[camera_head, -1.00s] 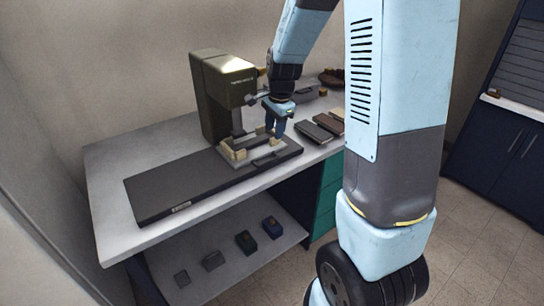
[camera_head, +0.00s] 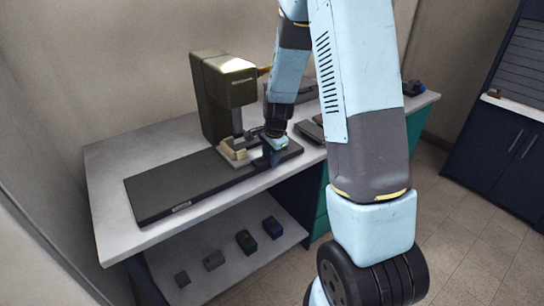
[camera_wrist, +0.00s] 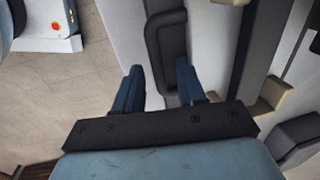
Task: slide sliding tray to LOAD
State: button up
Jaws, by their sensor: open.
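The sliding tray (camera_head: 240,161) is a light plate with cream blocks, below the press (camera_head: 222,95) on a long dark bed (camera_head: 170,187). My gripper (camera_head: 267,160) is low at the tray's front right side and hides part of it. In the wrist view my open gripper (camera_wrist: 160,72) points down at a dark loop-shaped handle (camera_wrist: 153,45). The handle lies between the lines of the two fingers; whether they reach around it in depth I cannot tell. A cream block (camera_wrist: 268,97) shows right of the fingers. I cannot read any LOAD mark.
The bed's left part is bare. Dark flat pieces (camera_head: 310,130) lie to the right, partly behind my arm. Several small blocks (camera_head: 245,241) sit on the lower shelf. A dark cabinet (camera_head: 500,140) stands at the far right.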

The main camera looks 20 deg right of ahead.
jog(key=shift+c, duration=0.3)
grip_shut()
jog(key=shift+w, duration=0.1)
